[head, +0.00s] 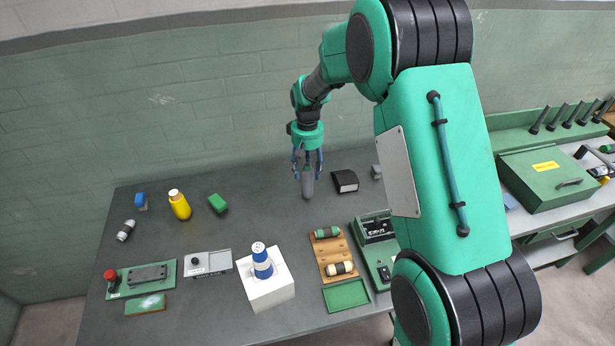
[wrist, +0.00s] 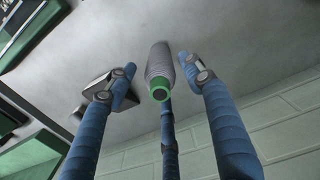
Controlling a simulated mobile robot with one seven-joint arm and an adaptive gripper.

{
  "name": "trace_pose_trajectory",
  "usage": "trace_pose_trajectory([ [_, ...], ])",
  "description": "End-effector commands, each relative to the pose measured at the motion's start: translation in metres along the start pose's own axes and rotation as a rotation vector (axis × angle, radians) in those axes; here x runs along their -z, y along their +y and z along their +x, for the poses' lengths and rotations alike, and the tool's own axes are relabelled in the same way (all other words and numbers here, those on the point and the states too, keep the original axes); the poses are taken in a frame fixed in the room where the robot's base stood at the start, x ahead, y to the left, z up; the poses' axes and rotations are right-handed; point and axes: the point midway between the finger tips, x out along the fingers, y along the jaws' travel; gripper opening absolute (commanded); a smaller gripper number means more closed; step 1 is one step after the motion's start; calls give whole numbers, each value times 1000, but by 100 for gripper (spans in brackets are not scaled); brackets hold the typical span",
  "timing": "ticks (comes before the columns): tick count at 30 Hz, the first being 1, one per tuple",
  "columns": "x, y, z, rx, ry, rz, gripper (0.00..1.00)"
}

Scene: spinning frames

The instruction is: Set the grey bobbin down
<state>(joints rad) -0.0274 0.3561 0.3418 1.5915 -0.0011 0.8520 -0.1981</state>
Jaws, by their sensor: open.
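The grey bobbin (head: 307,186) is at the back middle of the grey table (head: 160,240), just below my gripper (head: 307,168). It looks upright, with its lower end at the table top. In the wrist view the grey bobbin (wrist: 159,62) shows its green end with a dark hole towards the camera. My gripper (wrist: 158,78) has three blue fingers spread around the bobbin. The left and right fingers stand apart from it. The third finger lies close behind the green end, and I cannot tell whether it touches.
A black box (head: 345,181) stands close to the right of the bobbin. In front are a white stand (head: 268,290) with a blue-and-white bobbin and a wooden tray (head: 333,248). Bare table lies around the bobbin's left.

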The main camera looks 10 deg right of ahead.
Motion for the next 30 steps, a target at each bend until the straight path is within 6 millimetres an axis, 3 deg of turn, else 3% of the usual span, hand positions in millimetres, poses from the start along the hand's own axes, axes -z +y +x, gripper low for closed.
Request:
trace_pose_trajectory([
  [3, 0, 0, -16, 0, 1, 0, 52],
  [9, 0, 0, -29, 0, 0, 0, 52],
  [30, 0, 0, -32, 0, 1, 0, 52],
])
